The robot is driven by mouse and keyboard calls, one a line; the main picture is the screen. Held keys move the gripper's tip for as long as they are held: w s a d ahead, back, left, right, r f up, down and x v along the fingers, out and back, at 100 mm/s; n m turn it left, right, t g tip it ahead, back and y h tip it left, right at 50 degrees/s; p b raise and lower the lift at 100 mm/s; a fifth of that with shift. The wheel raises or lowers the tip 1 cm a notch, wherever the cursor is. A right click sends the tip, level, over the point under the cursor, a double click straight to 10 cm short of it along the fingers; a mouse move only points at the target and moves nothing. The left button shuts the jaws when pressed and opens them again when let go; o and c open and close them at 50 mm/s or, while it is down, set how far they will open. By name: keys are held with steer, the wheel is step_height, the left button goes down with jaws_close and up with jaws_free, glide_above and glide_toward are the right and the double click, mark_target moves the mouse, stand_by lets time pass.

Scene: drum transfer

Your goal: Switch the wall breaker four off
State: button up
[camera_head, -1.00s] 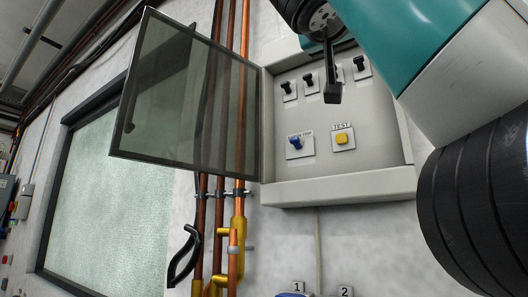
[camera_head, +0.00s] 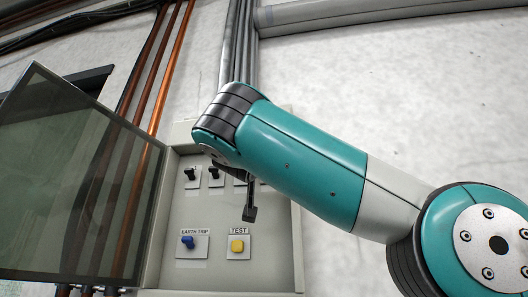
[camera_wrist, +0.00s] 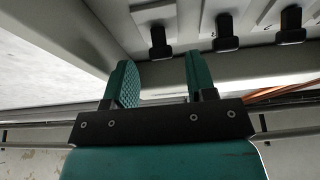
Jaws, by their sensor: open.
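The open grey breaker box (camera_head: 275,265) is on the wall, with a row of black switches along its top. Two switches, the leftmost (camera_head: 191,174) and the second (camera_head: 213,174), show clearly in the head view; the right part of the row is mostly hidden by my arm. The wrist view shows three black switches, left (camera_wrist: 158,41), middle (camera_wrist: 225,32) and right (camera_wrist: 291,26). My gripper (camera_wrist: 160,75) is open and empty, its fingers apart and just short of the left switch. In the head view my gripper (camera_head: 249,213) hangs in front of the box.
The tinted box door (camera_head: 75,185) stands open at the left. A blue EARTH TRIP switch (camera_head: 188,242) and a yellow TEST button (camera_head: 237,246) sit below the row. Copper pipes (camera_head: 155,90) run up the wall behind the door. Bare wall (camera_head: 400,90) lies to the right.

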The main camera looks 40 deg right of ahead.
steer(key=shift+w+d+r, duration=0.2)
steer(key=shift+w+d, duration=0.25)
steer(key=shift+d, duration=0.05)
steer(key=c, duration=0.9)
steer(key=f+t+h+b, duration=0.1)
steer(key=h+b, duration=0.1)
steer(key=b, duration=0.2)
steer(key=t+h+b, duration=0.1)
steer(key=b, duration=0.4)
steer(key=shift+f+t+h, duration=0.4)
steer(key=o, duration=0.9)
steer(key=shift+r, duration=0.1)
